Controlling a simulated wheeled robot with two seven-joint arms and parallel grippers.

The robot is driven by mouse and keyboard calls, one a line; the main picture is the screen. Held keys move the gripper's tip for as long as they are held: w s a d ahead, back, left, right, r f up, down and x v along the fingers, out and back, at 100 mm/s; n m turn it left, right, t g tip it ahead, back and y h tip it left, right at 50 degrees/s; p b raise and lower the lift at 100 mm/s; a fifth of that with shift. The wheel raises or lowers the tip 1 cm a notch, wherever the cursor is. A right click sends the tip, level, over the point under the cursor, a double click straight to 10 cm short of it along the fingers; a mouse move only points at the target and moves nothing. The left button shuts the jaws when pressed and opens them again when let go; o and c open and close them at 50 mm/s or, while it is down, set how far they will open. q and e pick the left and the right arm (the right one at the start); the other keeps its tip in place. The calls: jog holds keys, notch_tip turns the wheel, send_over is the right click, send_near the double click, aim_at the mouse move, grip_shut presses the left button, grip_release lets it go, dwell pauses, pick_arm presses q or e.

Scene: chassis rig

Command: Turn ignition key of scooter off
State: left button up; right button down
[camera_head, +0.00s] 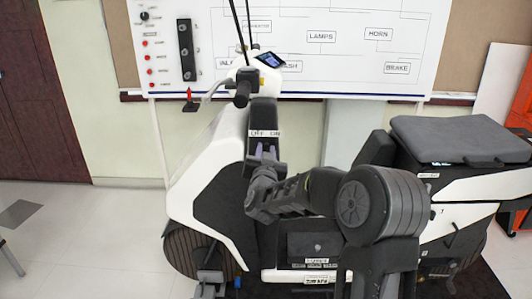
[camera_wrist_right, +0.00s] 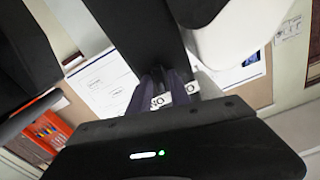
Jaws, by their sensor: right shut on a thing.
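The white and black scooter (camera_head: 205,165) stands side-on in the head view. An OFF/ON label (camera_head: 265,133) is on its dark front panel below the handlebar. My right gripper (camera_head: 264,152) is at that panel, just under the label. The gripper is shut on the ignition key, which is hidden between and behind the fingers. I cannot tell the key's angle. My left gripper is not in view.
The handlebar grip (camera_head: 243,90) and display (camera_head: 270,60) are above my right gripper. The black seat (camera_head: 455,138) is to the right. A white wiring board (camera_head: 350,45) is on the wall behind. Floor (camera_head: 90,230) at the left is mostly clear.

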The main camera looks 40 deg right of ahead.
jog(key=shift+a+f+n, duration=0.1)
jog(key=shift+n, duration=1.2)
jog(key=c, duration=1.4)
grip_release()
jog(key=shift+c, duration=0.2)
jog(key=v, duration=0.7)
jog(key=shift+s+a+b, duration=0.25)
jog(key=shift+s+b, duration=0.05)
jog(key=shift+b, duration=0.15)
